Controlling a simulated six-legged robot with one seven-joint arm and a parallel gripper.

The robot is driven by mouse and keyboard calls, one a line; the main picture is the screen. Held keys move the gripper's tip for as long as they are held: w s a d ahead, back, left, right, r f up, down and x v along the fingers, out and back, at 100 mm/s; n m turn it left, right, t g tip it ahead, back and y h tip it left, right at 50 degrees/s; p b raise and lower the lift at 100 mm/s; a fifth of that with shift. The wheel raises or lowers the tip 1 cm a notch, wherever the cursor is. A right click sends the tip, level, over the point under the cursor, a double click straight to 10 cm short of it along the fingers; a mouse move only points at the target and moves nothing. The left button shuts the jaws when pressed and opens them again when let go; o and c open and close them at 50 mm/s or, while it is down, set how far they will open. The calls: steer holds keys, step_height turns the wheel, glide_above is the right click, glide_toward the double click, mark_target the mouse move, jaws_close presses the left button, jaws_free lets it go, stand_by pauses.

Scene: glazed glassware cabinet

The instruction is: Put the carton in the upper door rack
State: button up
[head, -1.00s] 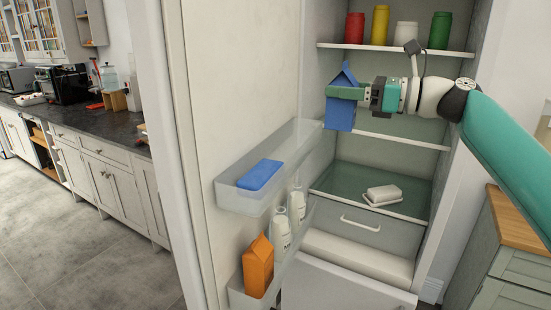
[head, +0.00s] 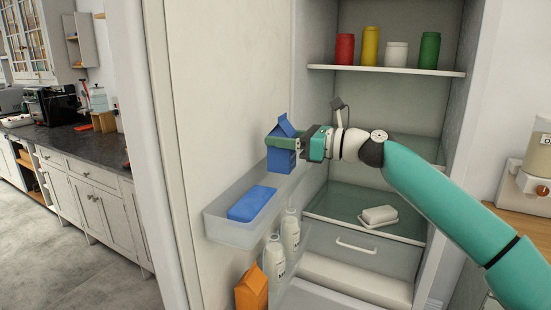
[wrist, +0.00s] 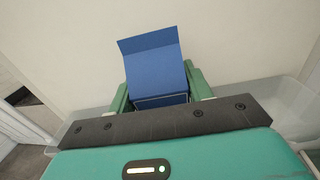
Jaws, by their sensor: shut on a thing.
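The blue carton (head: 282,150) has a gabled top and is upright in my gripper (head: 284,143). My gripper is shut on it, with green fingers on both sides. The wrist view shows the carton (wrist: 158,70) between the fingers (wrist: 158,92). In the head view the carton is over the far part of the upper door rack (head: 232,232), a clear bin on the open door. I cannot tell whether its bottom is below the rack's rim. The rack also shows in the wrist view (wrist: 285,100). A flat blue box (head: 251,203) lies in the rack's near part.
A lower door rack holds an orange carton (head: 252,287) and white bottles (head: 274,262). The fridge's top shelf (head: 385,70) bears several coloured jars. A white butter dish (head: 379,215) sits on a lower glass shelf. The door panel (head: 215,110) rises behind the upper rack.

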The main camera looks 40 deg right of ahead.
mark_target(277, 158)
steer(key=shift+w+a+f, duration=0.1)
steer(key=shift+w+f, duration=0.15)
steer(key=shift+f, duration=0.15)
steer(key=shift+c, duration=0.4)
steer(key=shift+w+f, duration=0.7)
steer(key=shift+w, duration=0.15)
steer(key=shift+c, duration=0.6)
steer(key=shift+s+a+f, duration=0.1)
steer(key=shift+a+f, duration=0.05)
steer(key=shift+f, duration=1.35)
steer(key=shift+f, duration=0.2)
steer(key=o, duration=1.3)
steer(key=shift+o, duration=0.2)
steer(key=shift+r, duration=0.15)
steer(key=v, duration=1.2)
